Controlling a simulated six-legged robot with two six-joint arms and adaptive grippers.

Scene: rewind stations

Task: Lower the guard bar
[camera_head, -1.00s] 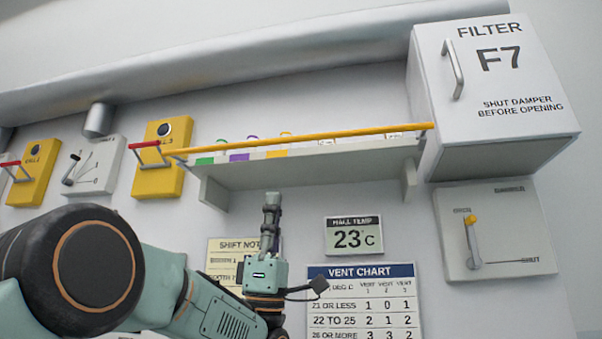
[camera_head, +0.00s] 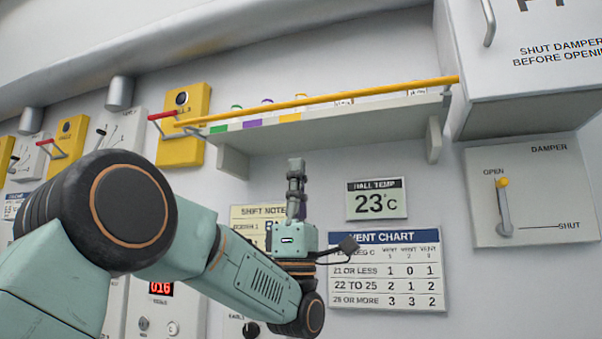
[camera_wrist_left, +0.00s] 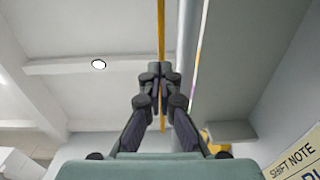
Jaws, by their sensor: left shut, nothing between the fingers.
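The guard bar (camera_head: 330,98) is a long yellow rod running along the front of a grey wall shelf (camera_head: 330,131), just above its edge. It slopes slightly up to the right in the head view. My left gripper (camera_head: 296,165) points upward below the shelf and is shut and empty. In the left wrist view the fingers (camera_wrist_left: 157,70) are together, and the yellow bar (camera_wrist_left: 161,30) shows beyond their tips, apart from them as far as I can tell. The right gripper is not in view.
A white filter cabinet (camera_head: 530,60) stands right of the shelf, with a damper panel (camera_head: 540,190) below it. A hall temperature display (camera_head: 376,199) and vent chart (camera_head: 388,268) hang under the shelf. Yellow panels with red handles (camera_head: 183,125) are at left.

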